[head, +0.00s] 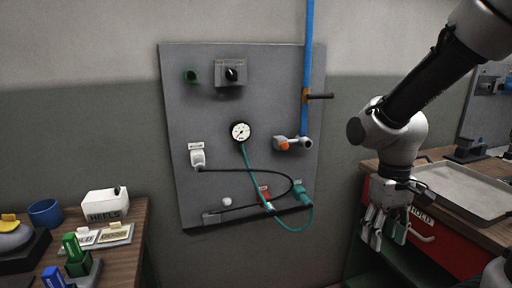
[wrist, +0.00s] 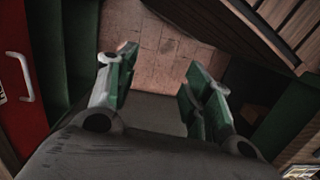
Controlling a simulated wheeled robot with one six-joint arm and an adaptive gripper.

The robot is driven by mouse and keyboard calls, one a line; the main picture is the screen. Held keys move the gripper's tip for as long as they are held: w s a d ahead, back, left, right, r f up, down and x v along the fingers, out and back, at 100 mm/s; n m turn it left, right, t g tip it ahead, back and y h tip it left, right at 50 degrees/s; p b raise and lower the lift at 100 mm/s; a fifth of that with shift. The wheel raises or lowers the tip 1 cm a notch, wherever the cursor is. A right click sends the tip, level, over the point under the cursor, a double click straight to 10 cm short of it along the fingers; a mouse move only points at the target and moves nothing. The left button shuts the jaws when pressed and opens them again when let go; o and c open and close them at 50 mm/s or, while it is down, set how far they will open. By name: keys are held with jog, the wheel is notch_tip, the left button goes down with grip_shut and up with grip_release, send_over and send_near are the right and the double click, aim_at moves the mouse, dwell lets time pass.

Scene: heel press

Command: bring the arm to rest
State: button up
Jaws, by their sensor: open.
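My gripper (head: 384,230) hangs at the right in the head view, pointing down, in front of the red drawer of the right-hand bench. In the wrist view my gripper (wrist: 155,92) shows two green-padded fingers spread apart, with nothing between them. Below the fingers the wrist view shows the tiled floor (wrist: 165,50). My arm comes down from the upper right, bent at the elbow. The gripper looks close to the drawer front; the exact gap cannot be told.
The red drawer (head: 452,246) has a light handle, also in the wrist view (wrist: 22,75). A tray (head: 462,190) lies on the right bench. A grey wall panel (head: 210,130) carries a gauge (head: 240,131), hoses and switches. The left bench holds a white HEELS box (head: 104,205) and stamps.

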jog(key=s+d+r+m+t, duration=0.1)
jog(key=s+d+r+t, duration=0.1)
jog(key=r, duration=0.4)
jog(key=s+d+r+m+t, duration=0.1)
jog(key=s+d+r+t, duration=0.2)
jog(key=d+r, duration=0.2)
notch_tip(320, 180, up, 2)
jog(key=shift+s+d+r+m+t, duration=0.1)
jog(key=shift+s+d+m+t, duration=0.2)
jog(key=shift+m+t, duration=0.1)
